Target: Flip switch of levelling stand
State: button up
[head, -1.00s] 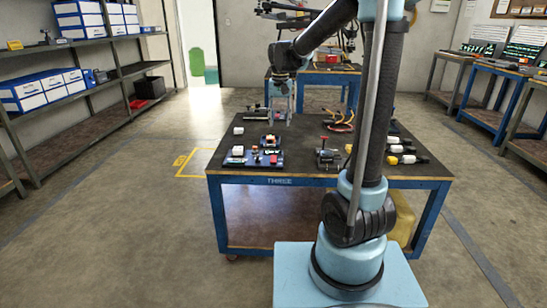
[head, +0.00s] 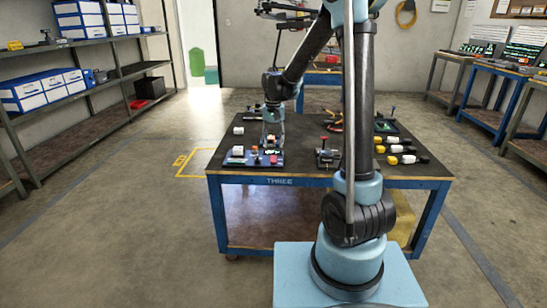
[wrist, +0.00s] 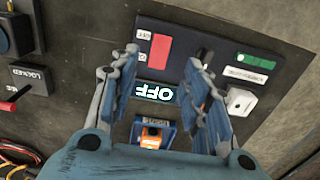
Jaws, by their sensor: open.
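The blue-edged dark panel, seemingly the levelling stand (head: 233,161), lies on the near left of the table. In the wrist view the panel (wrist: 180,78) shows upside down, with a lit OFF display (wrist: 157,92), a red block, a small black knob (wrist: 205,56) and a white block (wrist: 240,101). An orange switch-like piece (wrist: 151,135) sits in a blue housing beside the display. My gripper (wrist: 162,75) is open, its fingers on either side of the display and above the panel. In the head view my gripper (head: 271,143) points down over the panel's back part, hiding some of it.
A device with a red lever (head: 325,155) stands right of the panel; its LOCKED label (wrist: 30,75) shows in the wrist view. Several yellow and white bottle-like parts (head: 400,150) lie further right. A white block (head: 238,131) stands behind the panel.

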aim_at(274, 159)
notch_tip(274, 159, down, 8)
jog(key=shift+r, duration=0.25)
